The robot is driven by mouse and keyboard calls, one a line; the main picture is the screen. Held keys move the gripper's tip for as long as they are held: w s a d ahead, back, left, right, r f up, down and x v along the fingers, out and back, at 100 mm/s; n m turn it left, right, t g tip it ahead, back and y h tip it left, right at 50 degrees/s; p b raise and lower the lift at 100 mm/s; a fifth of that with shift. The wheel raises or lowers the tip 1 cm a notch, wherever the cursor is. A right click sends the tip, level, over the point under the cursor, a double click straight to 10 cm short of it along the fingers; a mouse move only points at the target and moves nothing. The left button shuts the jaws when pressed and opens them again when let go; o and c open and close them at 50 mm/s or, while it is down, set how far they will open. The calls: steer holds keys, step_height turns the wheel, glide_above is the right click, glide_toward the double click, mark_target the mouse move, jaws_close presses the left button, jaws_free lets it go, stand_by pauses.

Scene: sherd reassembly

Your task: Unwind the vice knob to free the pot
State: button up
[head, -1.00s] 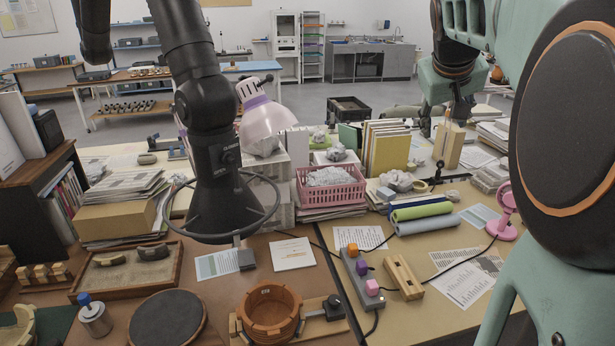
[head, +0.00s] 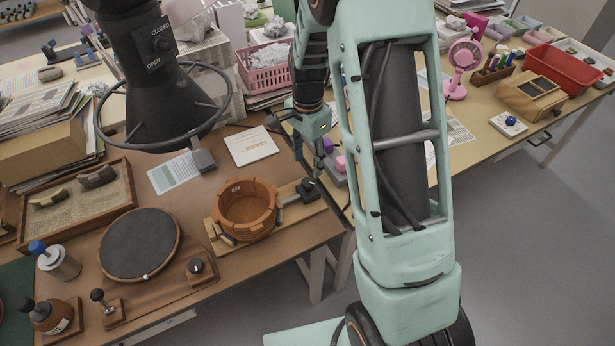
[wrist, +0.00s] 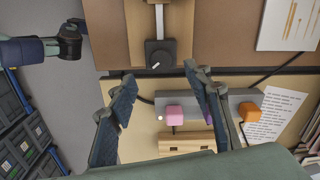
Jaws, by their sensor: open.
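The orange-brown pot (head: 246,208) stands upright in the wooden vice (head: 221,240) at the front edge of the bench. The dark vice knob (head: 308,190) is at the vice's right end. My gripper (head: 318,150) is above and just behind the knob, partly hidden by my arm. In the wrist view the square dark knob (wrist: 160,53), with a white mark on top, lies just beyond the open fingertips (wrist: 160,76), between their lines and apart from them. A metal bar runs from it to the vice. The pot is outside the wrist view.
A power strip (wrist: 240,97) with a pink plug (wrist: 174,112) and an orange plug (wrist: 249,111) lies below my fingers, beside a wooden block (wrist: 187,142). A round black turntable (head: 139,243) is left of the pot. A dark hood (head: 160,80) hangs behind it.

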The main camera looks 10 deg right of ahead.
mark_target(308, 182)
step_height(308, 182, down, 8)
stand_by(0.5)
steer(key=c, duration=1.1)
steer(key=shift+c, duration=0.2)
